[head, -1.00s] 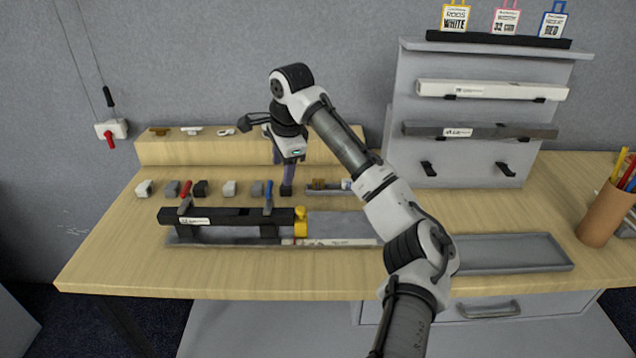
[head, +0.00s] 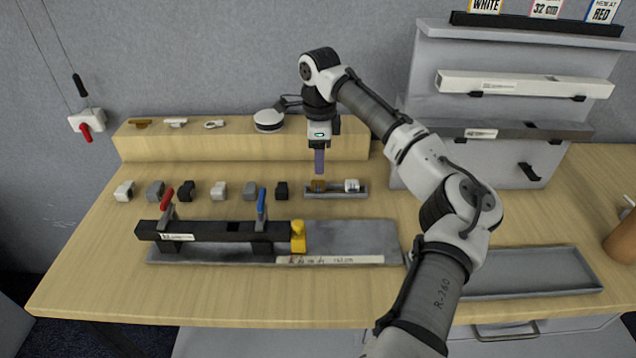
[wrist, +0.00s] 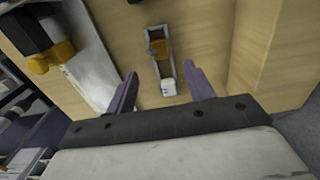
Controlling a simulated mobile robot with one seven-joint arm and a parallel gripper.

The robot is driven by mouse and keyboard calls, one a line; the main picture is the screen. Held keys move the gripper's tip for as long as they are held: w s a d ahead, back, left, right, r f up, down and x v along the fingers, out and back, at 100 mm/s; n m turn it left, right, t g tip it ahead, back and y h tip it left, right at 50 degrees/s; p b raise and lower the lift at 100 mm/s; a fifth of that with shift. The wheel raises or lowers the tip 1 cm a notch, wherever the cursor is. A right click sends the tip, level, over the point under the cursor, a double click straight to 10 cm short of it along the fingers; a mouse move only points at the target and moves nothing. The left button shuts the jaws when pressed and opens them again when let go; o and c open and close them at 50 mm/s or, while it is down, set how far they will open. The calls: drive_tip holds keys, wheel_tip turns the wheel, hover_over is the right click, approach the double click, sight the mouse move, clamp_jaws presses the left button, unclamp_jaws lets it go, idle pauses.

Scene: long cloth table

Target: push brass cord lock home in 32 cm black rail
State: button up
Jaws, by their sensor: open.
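The black rail (head: 210,231) lies in a holder on the left of the table, with a red-handled and a blue-handled clamp on it and a yellow block (head: 298,237) at its right end. A brass-coloured piece (head: 318,186), seemingly the cord lock, sits in the left part of a small grey tray; it also shows in the wrist view (wrist: 158,47). My gripper (head: 319,172) points down just above that tray. In the wrist view my gripper (wrist: 160,69) is open and empty, its purple fingers spread to either side of the tray.
A white piece (head: 351,186) shares the small tray (head: 336,195). Several small blocks stand in a row left of it. A wooden ledge (head: 240,146) with small parts is behind. A grey panel with rails stands at right, above an empty tray (head: 520,273).

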sight(318, 182)
drive_tip(key=shift+a+f+p, duration=0.15)
drive_tip(key=shift+f+p, duration=1.25)
drive_tip(key=shift+f, duration=2.5)
drive_tip(key=c, duration=1.1)
drive_tip(key=shift+r, duration=0.15)
